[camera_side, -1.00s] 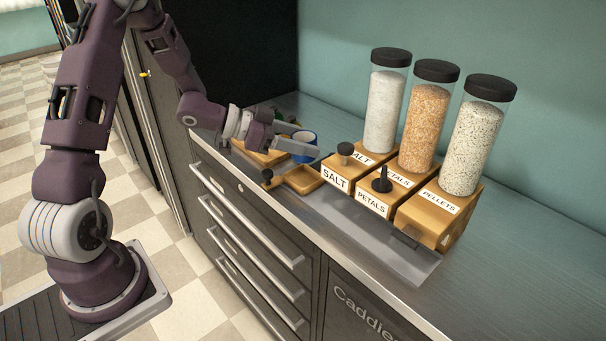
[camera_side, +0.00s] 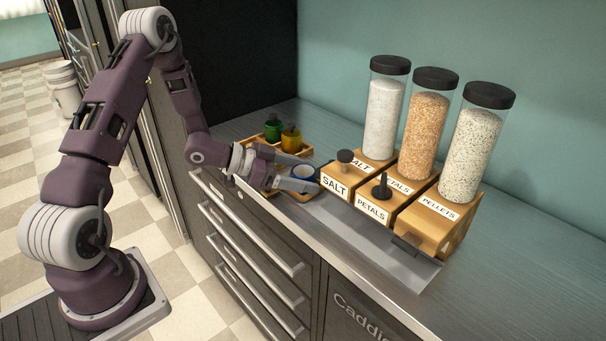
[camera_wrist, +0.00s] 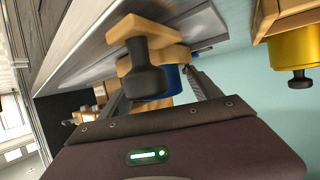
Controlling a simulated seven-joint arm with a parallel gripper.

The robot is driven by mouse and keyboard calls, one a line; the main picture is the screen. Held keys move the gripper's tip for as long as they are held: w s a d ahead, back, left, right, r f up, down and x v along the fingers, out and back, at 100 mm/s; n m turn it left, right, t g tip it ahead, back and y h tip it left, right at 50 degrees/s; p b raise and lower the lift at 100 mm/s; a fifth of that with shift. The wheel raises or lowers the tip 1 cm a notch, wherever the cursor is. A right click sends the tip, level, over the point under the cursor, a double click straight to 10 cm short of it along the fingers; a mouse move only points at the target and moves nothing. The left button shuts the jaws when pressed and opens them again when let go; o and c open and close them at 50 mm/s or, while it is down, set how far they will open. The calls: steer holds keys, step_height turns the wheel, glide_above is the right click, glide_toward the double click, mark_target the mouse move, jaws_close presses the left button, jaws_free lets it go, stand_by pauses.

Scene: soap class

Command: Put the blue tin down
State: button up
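In the wrist view the blue tin (camera_wrist: 173,78) shows partly between the fingers, behind a dark knobbed tool (camera_wrist: 146,72).
A wooden rack (camera_side: 303,151) with a green tin (camera_side: 272,130) and a yellow tin (camera_side: 291,141) stands behind. Wooden dispensers (camera_side: 430,222) with tall jars stand to the right. A metal ledge (camera_side: 375,245) runs along the front.

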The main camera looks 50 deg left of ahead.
steer(key=v, duration=1.2)
steer(key=w+a+r+y, duration=0.2)
steer(key=w+r+y, duration=0.2)
steer(key=r+y, duration=0.15)
steer(key=s+d+r+n+g+y, duration=0.2)
steer(key=s+r+n+y, duration=0.3)
steer(key=r, duration=0.3)
steer(key=s+d+g+h, duration=0.1)
steer(key=s+d+g, duration=0.1)
steer(key=s+d, duration=0.5)
steer(key=s+d+n+g+h, duration=0.1)
steer(key=s+d+g+h, duration=0.1)
steer(key=s+d, duration=0.5)
steer(key=s, duration=0.5)
steer(key=shift+s, duration=0.15)
